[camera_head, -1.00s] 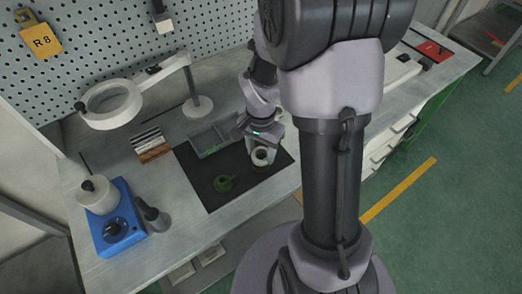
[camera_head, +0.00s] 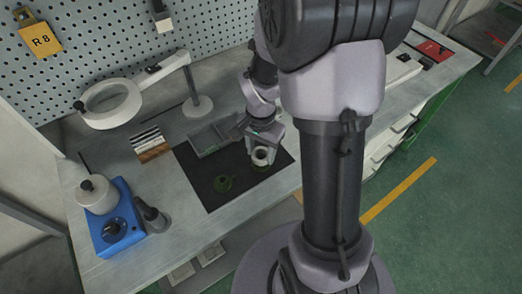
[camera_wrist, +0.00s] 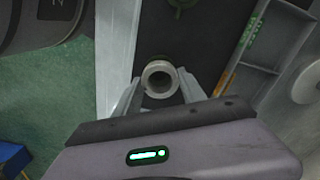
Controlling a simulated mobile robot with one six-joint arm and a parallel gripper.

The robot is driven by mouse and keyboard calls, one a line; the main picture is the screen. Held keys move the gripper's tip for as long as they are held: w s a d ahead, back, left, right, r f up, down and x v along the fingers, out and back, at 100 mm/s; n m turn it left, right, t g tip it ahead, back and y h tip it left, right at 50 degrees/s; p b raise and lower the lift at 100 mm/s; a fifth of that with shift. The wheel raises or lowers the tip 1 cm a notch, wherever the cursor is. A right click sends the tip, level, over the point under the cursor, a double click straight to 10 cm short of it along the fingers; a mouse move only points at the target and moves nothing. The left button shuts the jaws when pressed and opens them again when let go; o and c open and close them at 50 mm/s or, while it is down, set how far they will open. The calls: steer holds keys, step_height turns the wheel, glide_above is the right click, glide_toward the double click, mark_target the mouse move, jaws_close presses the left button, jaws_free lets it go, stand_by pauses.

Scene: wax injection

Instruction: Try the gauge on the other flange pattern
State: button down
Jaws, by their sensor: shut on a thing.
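My gripper (camera_head: 262,150) is over the right part of the black mat (camera_head: 208,197), shut on a grey ring-shaped gauge (camera_head: 261,157). In the wrist view the gauge (camera_wrist: 159,78) sits between the two fingers with its round bore facing the camera. A green flange pattern (camera_head: 222,183) lies on the mat to the left, apart from the gripper; its edge shows at the top of the wrist view (camera_wrist: 182,3). A bit of green (camera_head: 260,168) shows just under the gauge, mostly hidden. I cannot tell whether the gauge touches it.
A grey divided tray (camera_head: 213,138) stands behind the mat. A magnifier lamp (camera_head: 112,103), a wooden block with strips (camera_head: 152,147) and a blue heater unit (camera_head: 117,222) stand to the left. The mat's front left is clear.

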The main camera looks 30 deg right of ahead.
steer(key=shift+f+b, duration=1.05)
steer(key=shift+f, duration=0.1)
stand_by(2.6)
steer(key=shift+r, duration=0.1)
steer(key=shift+r+p, duration=2.6)
steer(key=shift+r, duration=0.6)
steer(key=shift+f, duration=0.1)
